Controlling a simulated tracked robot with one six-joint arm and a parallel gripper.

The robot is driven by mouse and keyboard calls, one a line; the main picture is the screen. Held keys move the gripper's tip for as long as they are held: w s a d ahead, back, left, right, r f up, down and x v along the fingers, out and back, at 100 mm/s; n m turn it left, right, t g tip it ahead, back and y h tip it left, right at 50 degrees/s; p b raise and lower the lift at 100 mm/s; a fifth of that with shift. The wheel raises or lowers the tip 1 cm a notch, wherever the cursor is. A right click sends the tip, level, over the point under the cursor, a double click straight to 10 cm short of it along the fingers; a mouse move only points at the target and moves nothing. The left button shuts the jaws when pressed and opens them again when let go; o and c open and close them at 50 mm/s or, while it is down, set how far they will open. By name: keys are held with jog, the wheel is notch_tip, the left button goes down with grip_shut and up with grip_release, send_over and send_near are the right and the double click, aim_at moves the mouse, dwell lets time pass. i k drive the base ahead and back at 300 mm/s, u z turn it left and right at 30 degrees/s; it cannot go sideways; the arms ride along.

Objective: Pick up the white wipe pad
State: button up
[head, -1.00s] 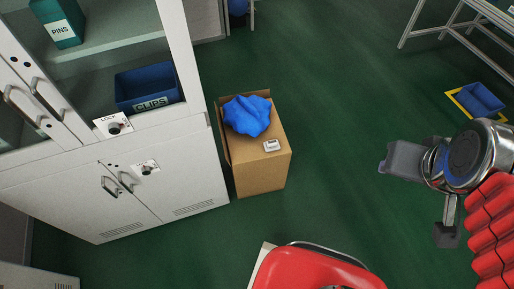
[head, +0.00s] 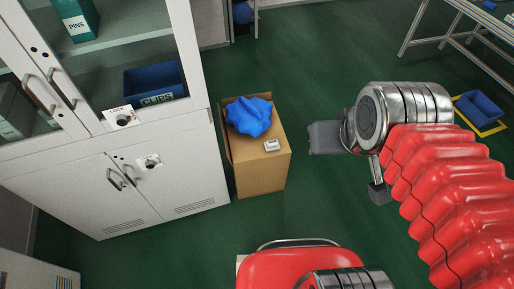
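A small white block with a greyish top face, which looks like the white wipe pad (head: 272,145), lies on the right front part of a brown cardboard box (head: 262,172). A crumpled blue cloth (head: 249,116) lies behind it and to its left on the same box, a little apart from it. My gripper (head: 352,166) is to the right of the box, with its two dark fingers spread wide apart. I see nothing between them. The gripper is clear of the pad.
A light grey cabinet (head: 175,185) stands just left of the box; its upper part holds a blue CLIPS bin (head: 155,82) and a green PINS box (head: 77,20). A blue bin (head: 480,108) sits on a yellow floor marking at right. Green floor (head: 320,65) is open behind.

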aim_at(270, 146)
jog(key=u, duration=0.65)
jog(key=i, duration=1)
